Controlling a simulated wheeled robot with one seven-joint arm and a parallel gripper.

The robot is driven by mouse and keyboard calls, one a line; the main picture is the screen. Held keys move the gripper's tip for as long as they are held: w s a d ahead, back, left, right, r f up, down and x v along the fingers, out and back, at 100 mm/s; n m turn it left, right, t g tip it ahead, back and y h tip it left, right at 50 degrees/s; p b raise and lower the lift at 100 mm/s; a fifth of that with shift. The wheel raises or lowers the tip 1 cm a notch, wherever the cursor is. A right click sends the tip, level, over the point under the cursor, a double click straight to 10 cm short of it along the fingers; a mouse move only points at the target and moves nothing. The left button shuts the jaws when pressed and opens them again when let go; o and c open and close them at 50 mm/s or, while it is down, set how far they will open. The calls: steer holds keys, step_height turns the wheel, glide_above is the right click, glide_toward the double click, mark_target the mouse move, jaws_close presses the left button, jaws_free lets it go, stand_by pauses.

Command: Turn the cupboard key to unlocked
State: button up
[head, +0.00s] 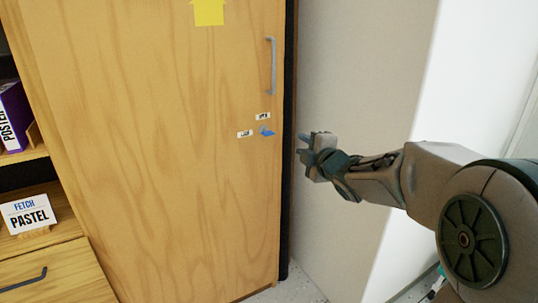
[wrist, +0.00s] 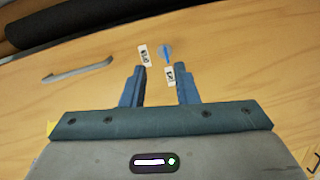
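The blue cupboard key (head: 266,131) sits on the right side of the wooden cupboard door (head: 160,150), below the metal handle (head: 272,66). One small label is above the key and one is to its left; their text is too small to read surely. In the wrist view the key (wrist: 165,55) lies ahead of the fingertips, roughly between their lines, with the labels close by. My gripper (head: 308,145) is to the right of the key in the head view, apart from it. In the wrist view my gripper (wrist: 159,72) has its two blue fingers apart with nothing between them.
A shelf with a purple binder (head: 14,115) and a "FETCH PASTEL" card (head: 28,213) is at the left, above a drawer (head: 55,280). A yellow paper arrow (head: 208,11) is on the door. A plain wall (head: 355,90) stands right of the cupboard.

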mark_target(268, 133)
steer(key=w+a+n+y+b, duration=0.1)
steer(key=w+a, duration=0.2)
steer(key=w, duration=0.1)
steer(key=w+a+f+n+b, duration=0.1)
steer(key=w+a, duration=0.3)
steer(key=w+a+f+n+y+b, duration=0.1)
steer(key=w+a+b, duration=0.1)
steer(key=w+a, duration=0.1)
steer(key=shift+w+a+f+y, duration=0.15)
steer(key=shift+w+y, duration=0.15)
steer(key=shift+w, duration=0.35)
jaws_close()
